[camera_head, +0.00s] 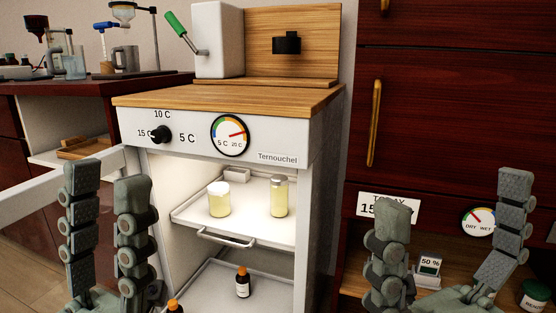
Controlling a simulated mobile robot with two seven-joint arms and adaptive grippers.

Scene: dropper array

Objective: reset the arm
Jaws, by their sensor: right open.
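My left gripper (108,175) is at the lower left, in front of the open white cabinet (300,205) labelled "Ternouchel". Its two grey-green segmented fingers point up and stand apart, with nothing between them. My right gripper (455,190) is at the lower right, in front of the dark red wooden cupboard (450,110). Its fingers are spread wide and it holds nothing. The lower parts of both grippers are cut off by the bottom edge of the picture.
The cabinet's lit shelves hold two jars of yellowish content (220,203) (279,200) and a brown bottle with an orange cap (243,284). A lever device (218,40) stands on its wooden top. Lab glassware (124,58) stands at the upper left. A small "50 %" device (429,266) sits at the lower right.

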